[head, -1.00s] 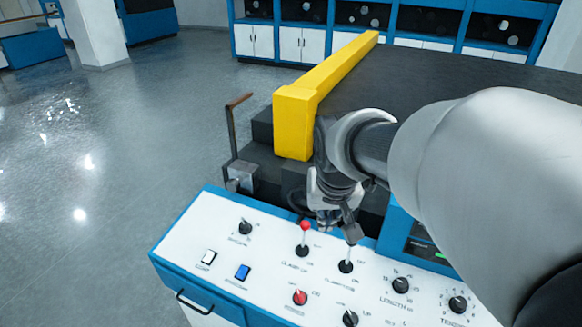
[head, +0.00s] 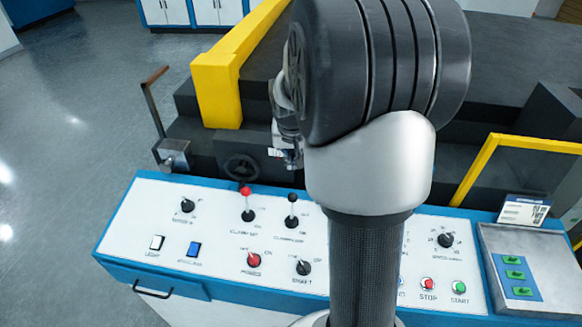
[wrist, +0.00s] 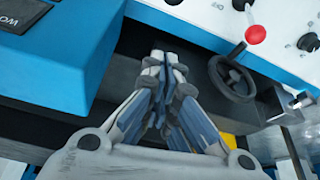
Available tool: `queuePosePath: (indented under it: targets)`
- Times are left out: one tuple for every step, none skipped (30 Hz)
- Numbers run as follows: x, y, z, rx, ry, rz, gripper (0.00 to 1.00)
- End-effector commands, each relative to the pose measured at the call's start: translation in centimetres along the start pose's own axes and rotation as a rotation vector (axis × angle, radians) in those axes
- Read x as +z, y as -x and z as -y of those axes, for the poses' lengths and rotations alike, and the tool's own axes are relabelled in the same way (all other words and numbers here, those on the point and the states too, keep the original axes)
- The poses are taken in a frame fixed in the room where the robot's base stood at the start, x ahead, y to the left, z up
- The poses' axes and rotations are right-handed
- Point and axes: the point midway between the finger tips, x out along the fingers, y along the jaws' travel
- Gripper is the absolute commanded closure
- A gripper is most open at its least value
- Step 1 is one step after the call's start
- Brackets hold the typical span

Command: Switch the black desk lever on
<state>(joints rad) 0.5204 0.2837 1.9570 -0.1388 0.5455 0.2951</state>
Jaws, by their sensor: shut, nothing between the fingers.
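The black desk lever (head: 292,209) stands on the white control panel, right of a red-knobbed lever (head: 247,203). Its black knob points up toward the panel's back edge; its small labels are too blurred to read. My gripper (wrist: 166,62) is shut and empty, its fingertips together in the wrist view. In the head view, my gripper (head: 289,155) is beyond the panel's back edge, clear of the black lever and partly hidden by my arm. The red knob (wrist: 255,34) shows right of the fingers in the wrist view.
The panel (head: 130,222) also bears a red knob switch (head: 254,260), a black knob (head: 303,267) and stop and start buttons (head: 428,284). A handwheel (head: 241,169) and a yellow bar (head: 217,85) stand behind it. My arm hides the panel's middle.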

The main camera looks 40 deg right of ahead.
Motion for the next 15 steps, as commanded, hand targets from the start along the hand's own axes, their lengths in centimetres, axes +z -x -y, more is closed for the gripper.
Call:
queuePosePath:
  targets:
    - [0.1, -1.1, 0.0, 0.001, 0.0, 0.004, 1.0]
    - [0.2, -1.6, 0.0, 0.001, 0.0, 0.003, 1.0]
    - [0.2, -2.5, 0.0, 0.001, 0.0, 0.005, 1.0]
    - [0.2, -3.1, 0.0, 0.001, 0.0, 0.005, 1.0]
    - [0.2, -3.8, 0.0, 0.001, 0.001, 0.005, 1.0]
    - [0.2, -4.7, -0.1, 0.001, 0.001, 0.005, 1.0]
    - [0.2, -5.4, -0.1, 0.001, 0.001, 0.005, 1.0]
    - [0.2, -6.0, -0.1, 0.001, 0.001, 0.004, 1.0]
    - [0.3, -6.9, -0.1, 0.002, 0.001, 0.005, 1.0]
    - [0.2, -7.5, -0.1, 0.001, 0.0, 0.004, 1.0]
    - [0.2, -8.1, -0.1, 0.001, 0.0, 0.003, 1.0]
    - [0.2, -8.9, -0.1, 0.001, 0.0, 0.004, 1.0]
    - [0.2, -9.4, -0.1, 0.001, -0.001, 0.004, 1.0]
    - [0.8, -8.8, 0.0, 0.0, 0.0, 0.0, 1.0]
    - [1.4, -8.4, 0.0, -0.001, 0.001, -0.001, 1.0]
